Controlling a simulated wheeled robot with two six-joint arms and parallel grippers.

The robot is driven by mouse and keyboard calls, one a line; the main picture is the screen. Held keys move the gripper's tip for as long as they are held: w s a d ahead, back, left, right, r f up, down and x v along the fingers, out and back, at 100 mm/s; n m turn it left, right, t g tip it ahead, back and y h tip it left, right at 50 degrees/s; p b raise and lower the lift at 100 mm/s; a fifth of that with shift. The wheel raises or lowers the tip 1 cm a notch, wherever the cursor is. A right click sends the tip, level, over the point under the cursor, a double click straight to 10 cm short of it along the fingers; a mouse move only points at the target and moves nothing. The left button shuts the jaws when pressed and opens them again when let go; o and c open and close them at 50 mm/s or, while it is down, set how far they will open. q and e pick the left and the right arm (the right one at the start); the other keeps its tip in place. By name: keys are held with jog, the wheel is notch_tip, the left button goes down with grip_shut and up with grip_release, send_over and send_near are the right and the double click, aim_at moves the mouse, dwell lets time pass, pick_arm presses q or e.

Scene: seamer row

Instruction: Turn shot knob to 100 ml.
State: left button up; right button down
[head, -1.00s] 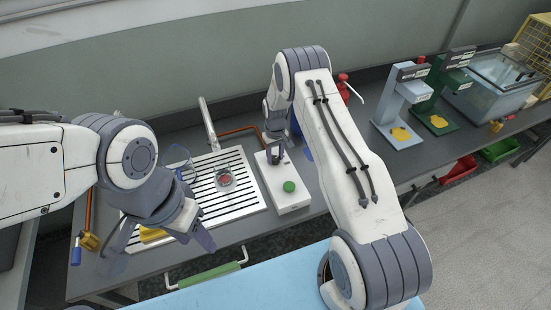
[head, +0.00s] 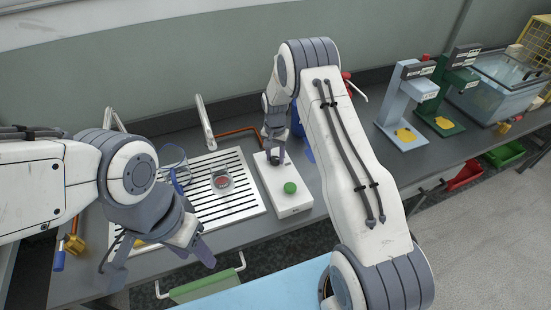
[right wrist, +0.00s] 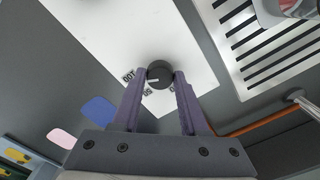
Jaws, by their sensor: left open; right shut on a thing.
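The shot knob (right wrist: 159,74) is small, round and dark with a short white mark. It sits on a white box (head: 293,206) with a green button (head: 290,188). In the right wrist view the box face (right wrist: 110,35) carries printed labels beside the knob, one reading 100; the others are partly covered by my fingers. My right gripper (right wrist: 160,78) is shut on the knob, one finger on each side. In the head view my right gripper (head: 275,153) hides most of the knob. My left gripper (head: 160,262) is open and empty above the bench's front edge, left of the box.
A slatted white drain tray (head: 245,203) with a small glass vessel (head: 222,181) lies left of the box. A tap (head: 205,122) stands behind it. Blue and green stands (head: 405,103) and a clear tank (head: 508,85) are farther right.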

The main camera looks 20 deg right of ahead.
aim_at(275, 159)
jog(key=shift+m, duration=0.4)
jog(key=shift+c, duration=2.2)
grip_release()
notch_tip(275, 159, up, 10)
jog(key=b, duration=0.2)
jog(key=shift+r+b, duration=0.25)
jog(key=shift+b, duration=0.15)
